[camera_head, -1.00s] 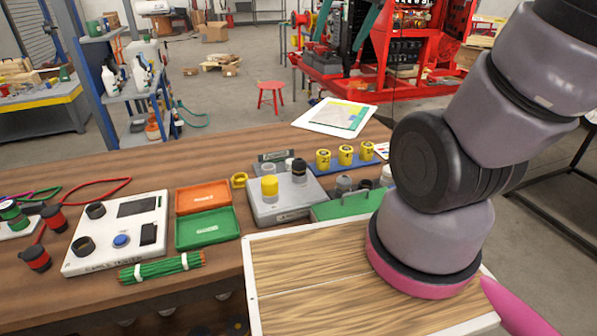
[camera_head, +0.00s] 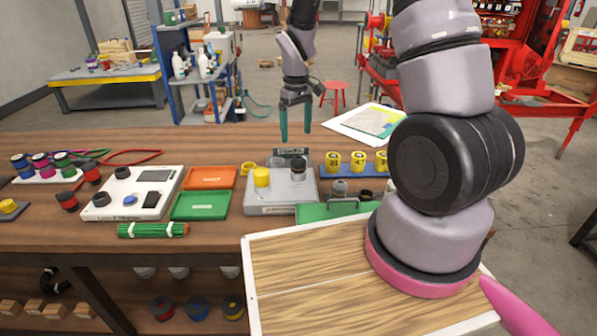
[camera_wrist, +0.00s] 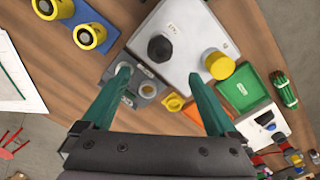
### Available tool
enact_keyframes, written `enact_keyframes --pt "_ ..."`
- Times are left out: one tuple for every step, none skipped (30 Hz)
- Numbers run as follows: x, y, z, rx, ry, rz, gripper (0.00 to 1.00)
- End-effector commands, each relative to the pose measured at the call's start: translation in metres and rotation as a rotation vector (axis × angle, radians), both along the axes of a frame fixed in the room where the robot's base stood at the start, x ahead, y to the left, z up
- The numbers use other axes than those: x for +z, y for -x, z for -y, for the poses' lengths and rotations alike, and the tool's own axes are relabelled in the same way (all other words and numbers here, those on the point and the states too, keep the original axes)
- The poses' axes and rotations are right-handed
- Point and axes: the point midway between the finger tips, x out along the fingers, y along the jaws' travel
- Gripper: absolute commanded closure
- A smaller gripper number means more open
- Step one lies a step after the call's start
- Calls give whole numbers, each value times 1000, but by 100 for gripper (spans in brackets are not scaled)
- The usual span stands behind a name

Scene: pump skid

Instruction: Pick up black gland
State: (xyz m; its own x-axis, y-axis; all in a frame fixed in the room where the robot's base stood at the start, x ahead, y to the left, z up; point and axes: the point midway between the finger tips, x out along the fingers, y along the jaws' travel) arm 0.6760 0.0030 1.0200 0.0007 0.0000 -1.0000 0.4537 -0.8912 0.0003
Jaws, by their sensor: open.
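The black gland (camera_head: 298,166) stands on the right part of a light grey plate (camera_head: 268,208) on the bench, beside a yellow gland (camera_head: 261,177). In the wrist view the black gland (camera_wrist: 160,48) is ahead of the fingers, roughly between their lines, with the yellow gland (camera_wrist: 218,64) to its right. My gripper (camera_head: 295,136) has green fingers, is open and empty, and points down above the far side of the plate, apart from the gland. The open fingers also show in the wrist view (camera_wrist: 160,76).
A small grey block (camera_wrist: 140,88) lies under the fingers, beside the plate. Yellow numbered cups (camera_head: 358,160) stand on a blue strip to the right. Orange (camera_head: 210,178) and green (camera_head: 201,205) trays and a white tester (camera_head: 130,193) lie left.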

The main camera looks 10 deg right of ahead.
Motion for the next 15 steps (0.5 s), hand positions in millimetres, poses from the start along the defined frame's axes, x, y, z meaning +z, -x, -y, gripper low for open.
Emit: enact_keyframes --pt "-9 1 0 0 1 -5 6" --pt "-14 1 0 1 1 -5 6" --pt "-21 1 1 0 2 -6 6" --pt "-25 1 1 0 1 -5 6" --pt "-30 1 0 -1 1 -5 6" --pt "-36 1 0 0 1 -4 6" --pt "-39 1 0 0 0 -3 6" --pt "-43 1 1 0 1 -4 6" --pt "-46 1 1 0 1 -3 6" --pt "-47 1 1 0 1 -2 6" --pt "-49 1 1 -1 0 -1 6" --pt "-51 1 1 -2 0 -2 6" --pt "-54 1 1 -2 0 -2 6" --pt "-57 2 1 -2 0 -3 6" --pt "-63 3 1 -2 1 -4 6"
